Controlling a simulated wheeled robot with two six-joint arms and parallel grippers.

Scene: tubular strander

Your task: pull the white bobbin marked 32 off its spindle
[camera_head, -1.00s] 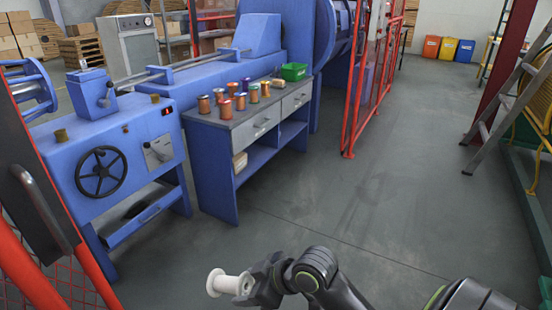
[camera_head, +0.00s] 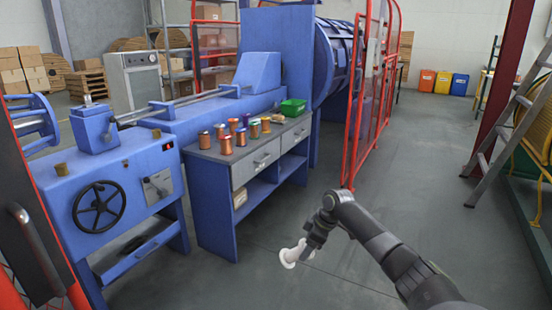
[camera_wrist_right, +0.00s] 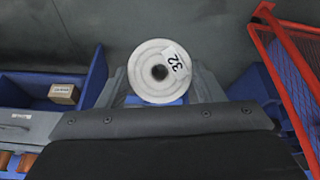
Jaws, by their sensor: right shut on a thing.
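The white bobbin (camera_head: 291,254) is off any spindle and held in the air by my right gripper (camera_head: 305,249), above the grey floor in front of the blue bench. In the right wrist view the bobbin (camera_wrist_right: 150,72) shows its round flange end-on, with a dark centre hole and a tag reading 32. The right gripper (camera_wrist_right: 162,98) is shut on the bobbin; its fingers are partly hidden behind the flange. The spindle is not clearly visible. My left gripper is not in view.
A blue bench (camera_head: 215,203) with drawers carries several copper and coloured spools and a green bin (camera_head: 292,107). A blue machine with a handwheel (camera_head: 99,205) stands at left. A red mesh fence (camera_head: 367,100) stands beyond the bench. Open floor lies to the right.

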